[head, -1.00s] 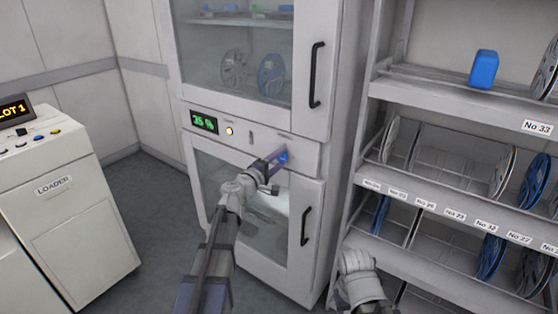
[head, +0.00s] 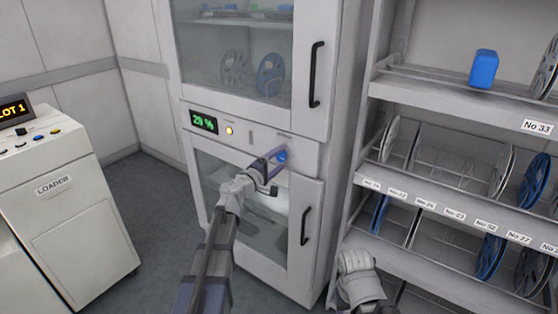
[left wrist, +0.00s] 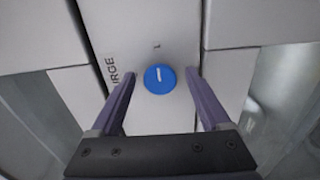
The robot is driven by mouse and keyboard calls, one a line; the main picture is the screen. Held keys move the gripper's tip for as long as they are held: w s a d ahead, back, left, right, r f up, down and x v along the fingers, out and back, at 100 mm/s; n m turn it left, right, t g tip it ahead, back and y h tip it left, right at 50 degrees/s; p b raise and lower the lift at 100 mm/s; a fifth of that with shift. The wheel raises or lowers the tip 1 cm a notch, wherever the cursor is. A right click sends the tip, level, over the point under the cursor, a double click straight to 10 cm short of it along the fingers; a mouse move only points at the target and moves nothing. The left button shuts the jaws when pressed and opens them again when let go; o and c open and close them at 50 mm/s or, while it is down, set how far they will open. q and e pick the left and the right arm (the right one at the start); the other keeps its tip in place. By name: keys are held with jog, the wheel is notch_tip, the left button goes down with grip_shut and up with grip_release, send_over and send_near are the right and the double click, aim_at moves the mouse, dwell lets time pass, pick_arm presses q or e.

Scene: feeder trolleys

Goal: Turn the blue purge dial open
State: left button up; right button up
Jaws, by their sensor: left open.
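The blue purge dial (head: 281,156) is on the white panel of the cabinet, between its upper and lower doors. In the left wrist view the round dial (left wrist: 159,78) has a white mark that runs nearly up and down, tilted slightly. The lettering beside it is partly cut off. My left gripper (head: 273,164) is open at the dial. In the left wrist view its two purple fingers (left wrist: 161,76) stand on either side of the dial, with a gap at each side. I cannot tell how far they reach past its face.
The cabinet panel has a green percent display (head: 204,122) and a lit lamp (head: 229,131). Black door handles (head: 305,226) stick out to the right. A reel rack (head: 455,205) stands close on the right, a loader (head: 65,205) on the left, with free floor between.

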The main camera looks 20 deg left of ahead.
pick_arm(q)
jog(key=v, duration=0.7)
jog(key=shift+s, duration=0.2)
jog(key=shift+a, duration=0.1)
jog(key=s+d+f+m+g+h+p, duration=0.1)
jog(key=s+d+f+m+g+p, duration=0.15)
jog(key=d, duration=0.45)
jog(key=s+d+f+m+g+h+p, duration=0.1)
jog(key=s+d+f+m+g, duration=0.1)
jog(key=s+d+m+g, duration=0.35)
jog(key=s+d+f+m+g+h+p, duration=0.1)
jog(key=s+d+f+m+g+p, duration=0.1)
jog(key=d, duration=0.6)
jog(key=s+d+f+m+g+y+p, duration=0.3)
jog(key=s+f+m+g, duration=0.1)
jog(key=s, duration=0.4)
jog(key=s+a+m+g+y+p, duration=0.3)
jog(key=s+y, duration=0.4)
jog(key=s, duration=0.3)
jog(key=shift+s+a+m+y, duration=0.3)
jog(key=shift+a, duration=0.4)
